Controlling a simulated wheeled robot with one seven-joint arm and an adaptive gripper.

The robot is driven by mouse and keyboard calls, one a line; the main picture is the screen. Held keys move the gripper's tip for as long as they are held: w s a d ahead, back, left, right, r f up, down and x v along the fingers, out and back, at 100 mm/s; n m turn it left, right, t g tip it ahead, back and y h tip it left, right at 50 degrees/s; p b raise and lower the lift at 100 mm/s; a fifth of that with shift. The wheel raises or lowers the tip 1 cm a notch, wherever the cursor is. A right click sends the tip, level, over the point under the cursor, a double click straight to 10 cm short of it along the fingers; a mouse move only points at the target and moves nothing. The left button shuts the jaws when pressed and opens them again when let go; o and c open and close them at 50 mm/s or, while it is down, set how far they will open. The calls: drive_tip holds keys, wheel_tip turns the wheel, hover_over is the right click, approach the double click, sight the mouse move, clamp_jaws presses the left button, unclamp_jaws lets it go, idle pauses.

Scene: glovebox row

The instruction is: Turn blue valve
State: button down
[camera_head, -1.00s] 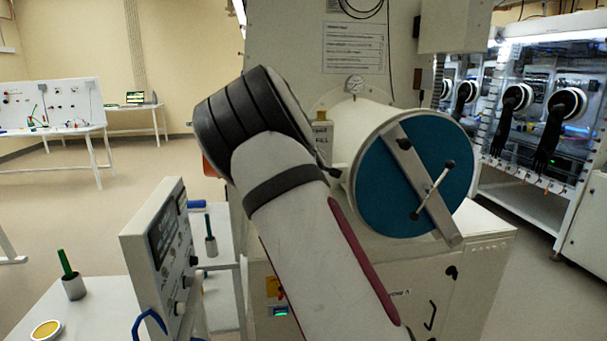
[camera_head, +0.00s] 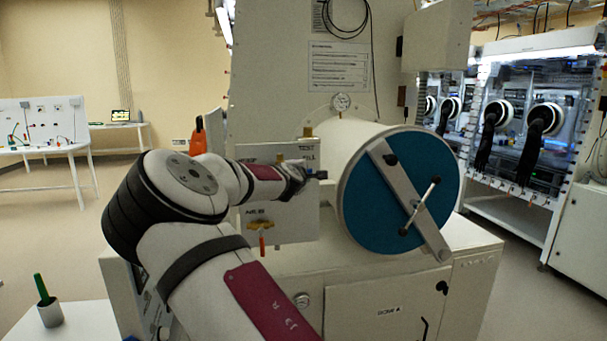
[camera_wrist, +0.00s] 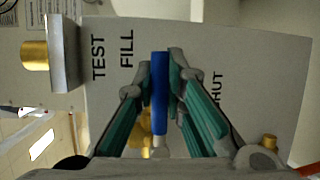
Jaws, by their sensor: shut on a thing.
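The blue valve handle (camera_wrist: 159,90) stands between the two green-padded fingers of my gripper (camera_wrist: 160,75) in the wrist view. The fingers are shut on it from both sides. Its long axis runs up and down in that picture. In the head view, my gripper (camera_head: 305,174) is at the upper part of the pale valve panel (camera_head: 295,225), left of the large chamber door. The blue valve is mostly hidden there by the gripper. The panel carries the words TEST and FILL, and part of SHUT shows in the wrist view.
A yellow-orange valve (camera_head: 262,227) sits lower on the panel, below my arm. The round teal chamber door (camera_head: 375,200) with its bar and handle is close on the right. A brass fitting (camera_wrist: 34,55) shows left in the wrist view. A white table (camera_head: 75,325) stands at lower left.

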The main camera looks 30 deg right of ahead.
drive_tip(key=c, duration=1.6)
unclamp_jaws()
drive_tip(key=shift+c, duration=0.2)
drive_tip(key=v, duration=1.2)
drive_tip(key=shift+r, duration=0.1)
